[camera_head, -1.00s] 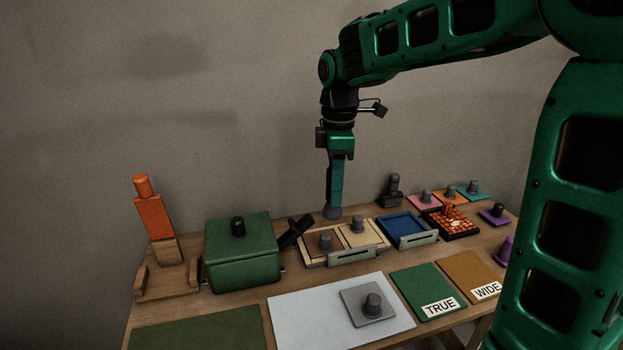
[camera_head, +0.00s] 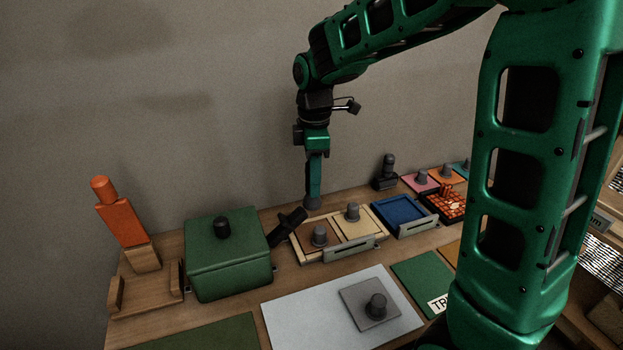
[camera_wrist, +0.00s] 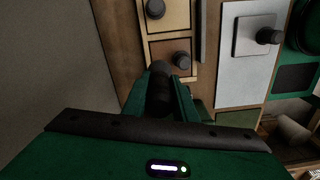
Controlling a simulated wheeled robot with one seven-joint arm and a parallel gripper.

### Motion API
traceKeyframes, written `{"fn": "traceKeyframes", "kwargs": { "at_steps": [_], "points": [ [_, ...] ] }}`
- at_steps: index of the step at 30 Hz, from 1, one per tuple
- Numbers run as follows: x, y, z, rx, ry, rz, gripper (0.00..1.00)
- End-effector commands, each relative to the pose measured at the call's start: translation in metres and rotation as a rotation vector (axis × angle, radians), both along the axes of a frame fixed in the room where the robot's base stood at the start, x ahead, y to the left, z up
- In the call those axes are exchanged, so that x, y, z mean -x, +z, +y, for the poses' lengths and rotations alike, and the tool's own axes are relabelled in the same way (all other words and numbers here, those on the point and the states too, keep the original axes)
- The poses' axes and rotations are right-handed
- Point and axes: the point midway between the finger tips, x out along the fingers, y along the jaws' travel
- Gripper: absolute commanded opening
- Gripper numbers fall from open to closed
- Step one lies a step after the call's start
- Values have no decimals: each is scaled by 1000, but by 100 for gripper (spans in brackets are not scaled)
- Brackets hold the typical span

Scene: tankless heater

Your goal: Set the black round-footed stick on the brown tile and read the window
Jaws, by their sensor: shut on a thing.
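My gripper (camera_head: 313,188) points down behind the cream tray (camera_head: 300,250). It is shut on a dark upright stick (camera_wrist: 160,92), seen between the fingers in the wrist view. A rounded grey-black foot (camera_head: 313,203) shows below the fingertips; I cannot tell if it touches the table. The brown tile (camera_head: 308,232) lies in the tray's left half with a grey knob (camera_head: 320,236) on it; in the wrist view the brown tile (camera_wrist: 160,50) is just beyond the fingertips. A pale slotted plate (camera_head: 350,250), perhaps the window, is on the tray's front; no reading is legible.
A tilted black piece (camera_head: 290,225) stands between the green lidded box (camera_head: 228,270) and the tray. A cream tile with a knob (camera_head: 352,212) fills the tray's right half. A blue tray (camera_head: 400,213) is to the right. The white sheet (camera_head: 310,310) in front has bare room.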

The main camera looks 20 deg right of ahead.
Motion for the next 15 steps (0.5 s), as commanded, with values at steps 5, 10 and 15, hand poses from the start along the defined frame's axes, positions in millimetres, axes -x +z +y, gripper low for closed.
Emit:
{"fn": "traceKeyframes", "kwargs": {
  "at_steps": [5, 10, 15],
  "points": [
    [0, 0, 2, 0, 3, 0, 0],
    [0, -3, 1, 0, 3, 1, 0],
    [0, -14, 1, 1, 3, 1, 0]
  ]
}}
